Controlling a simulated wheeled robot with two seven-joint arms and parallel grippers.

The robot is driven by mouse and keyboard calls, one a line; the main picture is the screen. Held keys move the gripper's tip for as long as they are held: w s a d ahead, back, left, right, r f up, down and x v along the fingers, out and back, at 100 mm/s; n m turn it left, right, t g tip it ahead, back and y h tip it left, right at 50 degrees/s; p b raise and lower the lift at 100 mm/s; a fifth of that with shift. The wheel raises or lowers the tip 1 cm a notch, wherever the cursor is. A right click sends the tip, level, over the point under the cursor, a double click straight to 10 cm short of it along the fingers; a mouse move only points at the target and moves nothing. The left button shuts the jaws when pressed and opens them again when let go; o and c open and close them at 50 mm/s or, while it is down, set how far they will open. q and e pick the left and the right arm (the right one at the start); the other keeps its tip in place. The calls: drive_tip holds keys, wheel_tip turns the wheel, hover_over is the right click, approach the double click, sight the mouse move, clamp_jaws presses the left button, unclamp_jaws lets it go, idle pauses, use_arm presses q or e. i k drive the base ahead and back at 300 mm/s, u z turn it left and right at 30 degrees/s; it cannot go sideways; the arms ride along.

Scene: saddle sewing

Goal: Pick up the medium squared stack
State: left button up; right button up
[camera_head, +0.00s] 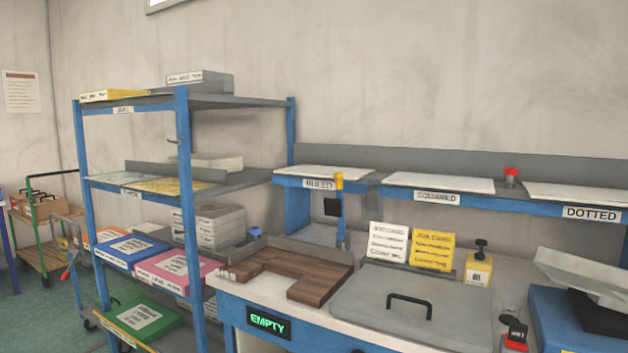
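A flat white stack (438,182) lies on the raised blue-edged shelf above the bench, over the label "SQUARED" (437,198). Similar flat white stacks lie over the label "RULED" on the left (322,173) and the label "DOTTED" on the right (580,194). The right one is cut by the picture edge. No size marking is readable on the squared stack. Neither of my grippers is in view.
Below stand a wooden L-shaped piece (292,270), a grey lid with a black handle (415,305), white and yellow job cards (431,249) and a sign reading "EMPTY" (268,322). A blue shelving rack (188,200) with boxes stands left. A red-topped object (511,177) sits between two stacks.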

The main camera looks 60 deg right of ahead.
sight(457, 183)
drive_tip(key=u, duration=0.6)
drive_tip(key=k, duration=2.25)
drive_tip(key=z, duration=0.25)
